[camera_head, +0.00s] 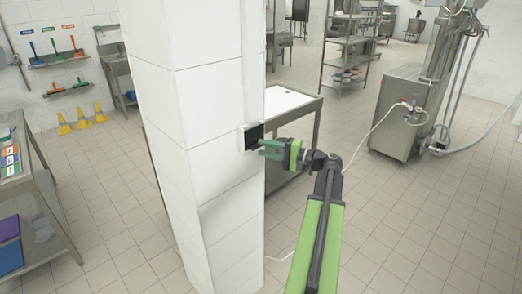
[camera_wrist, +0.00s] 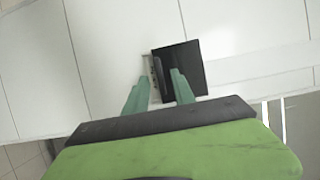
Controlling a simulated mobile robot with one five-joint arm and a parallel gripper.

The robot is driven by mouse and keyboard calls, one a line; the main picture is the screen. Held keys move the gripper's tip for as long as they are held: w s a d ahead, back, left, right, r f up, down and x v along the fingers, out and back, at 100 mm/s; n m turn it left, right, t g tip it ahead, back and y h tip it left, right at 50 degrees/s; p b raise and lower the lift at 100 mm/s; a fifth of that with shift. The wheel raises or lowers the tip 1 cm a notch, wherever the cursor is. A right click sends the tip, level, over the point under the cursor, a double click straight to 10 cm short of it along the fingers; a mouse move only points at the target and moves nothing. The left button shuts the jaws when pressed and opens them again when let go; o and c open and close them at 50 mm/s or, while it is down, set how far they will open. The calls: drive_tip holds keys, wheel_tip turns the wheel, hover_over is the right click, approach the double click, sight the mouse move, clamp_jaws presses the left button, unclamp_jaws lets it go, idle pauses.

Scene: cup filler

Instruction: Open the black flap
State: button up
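The black flap (camera_head: 255,134) is a dark square panel on a small white box (camera_head: 241,139) fixed to the white tiled pillar. In the wrist view the flap (camera_wrist: 190,60) is a tilted black square, with a narrow pale housing edge (camera_wrist: 149,66) along its left side. My gripper (camera_head: 263,148) is at the flap's right side in the head view. In the wrist view the two green fingers of my gripper (camera_wrist: 160,76) are apart, one tip over the housing edge, the other over the black face. I cannot tell whether they touch. The flap's lower part is partly hidden.
The white tiled pillar (camera_head: 190,110) stands close to my arm. A white-topped table (camera_head: 285,105) is behind it, and a steel machine (camera_head: 398,105) stands at the right. A steel table (camera_head: 40,200) is at the left.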

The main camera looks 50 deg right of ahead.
drive_tip(key=shift+w+a, duration=0.2)
drive_tip(key=shift+w, duration=0.35)
drive_tip(key=shift+c, duration=0.3)
clamp_jaws()
idle(0.7)
